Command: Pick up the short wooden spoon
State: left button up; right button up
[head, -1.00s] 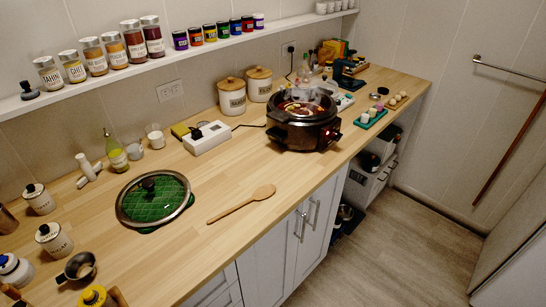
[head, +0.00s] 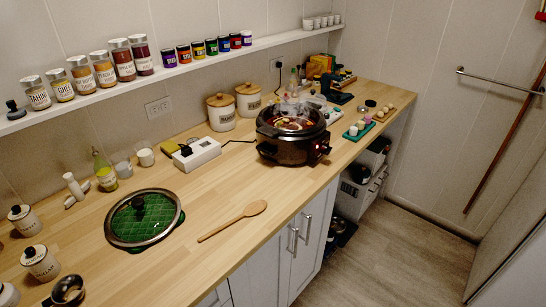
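The short wooden spoon (head: 232,221) lies flat on the wooden counter (head: 195,262) in the head view, near its front edge. Its bowl points up and to the right, its handle down and to the left. It lies between the glass lid and the slow cooker, touching neither. Neither of my grippers shows in this view.
A glass lid (head: 144,218) rests on a green mat left of the spoon. A steaming slow cooker (head: 291,149) stands beyond it to the right. A white box (head: 197,154) with a cord is behind. Small jars crowd the left end. Counter around the spoon is clear.

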aim_at(256, 207)
jog(key=i+l+u, duration=0.35)
jog(key=l+u, duration=0.2)
jog(key=i+l+u, duration=0.1)
jog(key=l+u, duration=0.15)
jog(key=l, duration=0.2)
jog(key=i+l+u, duration=0.1)
jog(key=l+u, duration=0.2)
jog(key=l, duration=0.1)
